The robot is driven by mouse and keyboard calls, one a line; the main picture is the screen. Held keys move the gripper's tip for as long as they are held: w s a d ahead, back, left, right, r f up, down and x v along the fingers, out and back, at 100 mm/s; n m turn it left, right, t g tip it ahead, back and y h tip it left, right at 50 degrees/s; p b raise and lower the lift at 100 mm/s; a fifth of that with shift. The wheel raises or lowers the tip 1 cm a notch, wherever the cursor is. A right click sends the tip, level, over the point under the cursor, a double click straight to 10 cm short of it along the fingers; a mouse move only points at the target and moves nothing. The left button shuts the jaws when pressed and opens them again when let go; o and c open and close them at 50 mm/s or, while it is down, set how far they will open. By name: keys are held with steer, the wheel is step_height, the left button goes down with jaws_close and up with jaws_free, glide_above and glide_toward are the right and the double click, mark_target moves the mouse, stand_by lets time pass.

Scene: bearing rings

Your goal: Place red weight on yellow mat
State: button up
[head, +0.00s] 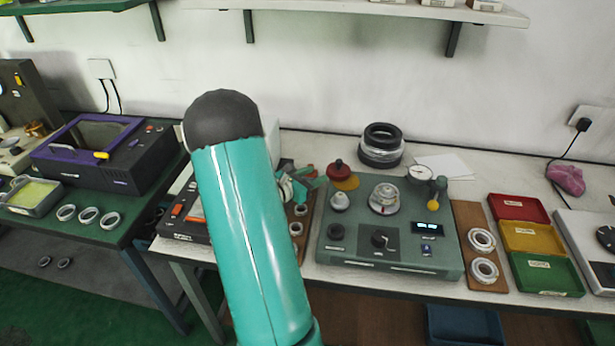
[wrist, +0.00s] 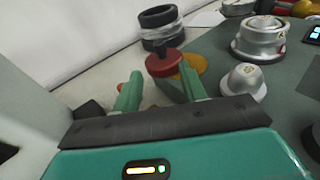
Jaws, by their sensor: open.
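The red weight (head: 338,169), a round disc with a knob on top, stands at the back left of the grey-green test unit. It also shows in the wrist view (wrist: 165,64), just beyond my fingertips.
The test unit (head: 390,257) carries silver fittings (head: 384,197), a dial gauge (head: 420,174) and knobs. Stacked dark rings (head: 381,144) stand behind it. Red, yellow and green trays (head: 541,237) lie to the right, past a brown board with rings (head: 467,205).

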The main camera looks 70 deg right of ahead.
steer(key=w+a+r+m+t+y, duration=0.1)
steer(key=w+a+r+m+y, duration=0.25)
steer(key=a+r, duration=0.45)
steer(key=w+a+r+m+t+y, duration=0.1)
steer(key=w+a+r+m+y, duration=0.3)
steer(key=a, duration=0.8)
steer(key=a+r+m+t+y, duration=0.3)
steer(key=a+t, duration=0.2)
steer(key=a, duration=1.2)
steer(key=a+r+m+t+y, duration=0.3)
steer(key=a+r+t+y, duration=0.1)
steer(key=a, duration=1.3)
steer(key=shift+s+a+t, duration=0.2)
steer(key=shift+a+t, duration=0.2)
steer(key=shift+t, duration=0.1)
steer(key=shift+y, duration=0.25)
steer(key=shift+c, duration=0.6)
steer(key=shift+d, duration=0.3)
